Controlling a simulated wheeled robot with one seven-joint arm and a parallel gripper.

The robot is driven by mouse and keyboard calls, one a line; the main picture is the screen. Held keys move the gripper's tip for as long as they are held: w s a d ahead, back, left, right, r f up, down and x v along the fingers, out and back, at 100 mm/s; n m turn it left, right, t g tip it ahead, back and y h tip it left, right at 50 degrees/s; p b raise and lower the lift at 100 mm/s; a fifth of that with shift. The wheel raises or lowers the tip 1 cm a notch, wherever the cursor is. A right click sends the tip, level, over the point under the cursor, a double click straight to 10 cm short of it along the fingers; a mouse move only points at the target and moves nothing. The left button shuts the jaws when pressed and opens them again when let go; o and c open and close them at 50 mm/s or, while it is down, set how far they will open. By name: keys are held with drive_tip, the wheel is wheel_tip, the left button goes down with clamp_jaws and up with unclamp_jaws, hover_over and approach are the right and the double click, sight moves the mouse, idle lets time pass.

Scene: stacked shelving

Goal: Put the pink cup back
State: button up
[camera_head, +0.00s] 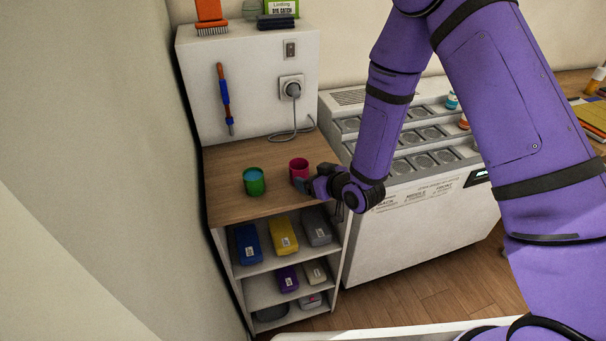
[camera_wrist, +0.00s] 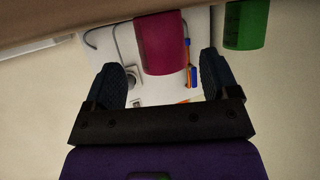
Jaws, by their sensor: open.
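The pink cup (camera_head: 299,168) stands upright on the wooden top of the small shelf unit, to the right of a green cup (camera_head: 254,181). My gripper (camera_head: 308,185) is at the near right side of the pink cup. In the wrist view the pink cup (camera_wrist: 162,44) lies ahead and between the two dark fingers of my gripper (camera_wrist: 168,80), which are spread apart. A gap shows on each side of the cup. The green cup (camera_wrist: 246,24) is just outside the right finger in that view.
The wooden top (camera_head: 232,209) is mostly bare around the cups. Shelves below hold several coloured boxes, including a yellow one (camera_head: 283,235). A white panel (camera_head: 250,80) with a plugged-in cord stands behind. A white slotted cabinet (camera_head: 420,220) is at the right.

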drive_tip(key=v, duration=0.6)
drive_tip(key=s+d+r+m+g+h, duration=0.1)
drive_tip(key=d+r+m+h, duration=0.15)
drive_tip(key=d+r, duration=0.65)
drive_tip(key=s+d+r+m+g+h, duration=0.15)
drive_tip(key=d+r+h, duration=0.35)
drive_tip(key=r, duration=0.8)
drive_tip(key=s+d+r+m+g, duration=0.1)
drive_tip(key=s+d+r, duration=0.1)
drive_tip(key=s+r, duration=0.2)
drive_tip(key=s+d+r+m+g, duration=0.1)
drive_tip(key=s+d+r, duration=0.2)
drive_tip(key=s, duration=0.8)
drive_tip(key=s+d+r+m+g, duration=0.1)
drive_tip(key=s+d+r, duration=0.2)
drive_tip(key=s+r, duration=0.2)
drive_tip(key=s, duration=0.3)
drive_tip(key=shift+s+d+m+h, duration=0.15)
drive_tip(key=shift+s+m+h, duration=0.05)
drive_tip(key=shift+m+h, duration=0.2)
